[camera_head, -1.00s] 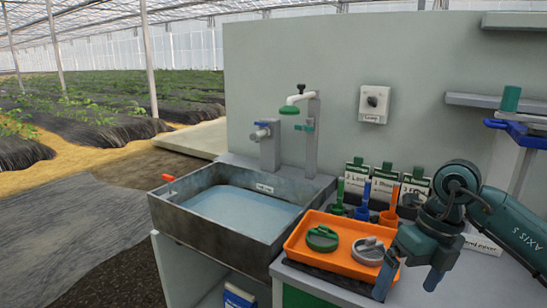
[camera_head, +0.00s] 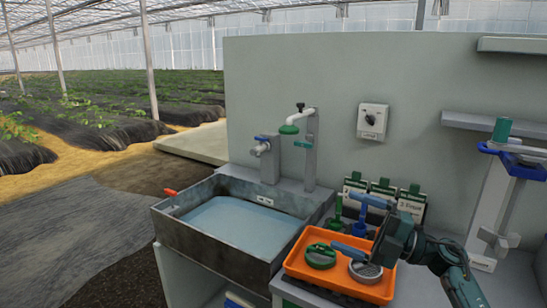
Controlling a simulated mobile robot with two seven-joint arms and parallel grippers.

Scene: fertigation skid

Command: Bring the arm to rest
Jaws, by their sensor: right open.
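My right arm (camera_head: 452,265) comes in from the lower right, teal and dark. Its gripper (camera_head: 344,222) is open, with its two blue-grey fingers spread and pointing left above the orange tray (camera_head: 293,262). I see nothing between the fingers. The lower finger passes in front of the tray, near the green round lid (camera_head: 320,256) and the grey round lid (camera_head: 365,271). The wrist hides part of the tray's right side and part of the tool holders behind it. My left gripper does not show.
A metal sink (camera_head: 225,247) with bluish water stands left of the tray, with a green-headed tap (camera_head: 289,129) above it. Label cards (camera_head: 411,204) and upright green and blue tools (camera_head: 338,210) stand behind the tray. A blue bracket (camera_head: 525,165) juts out at right.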

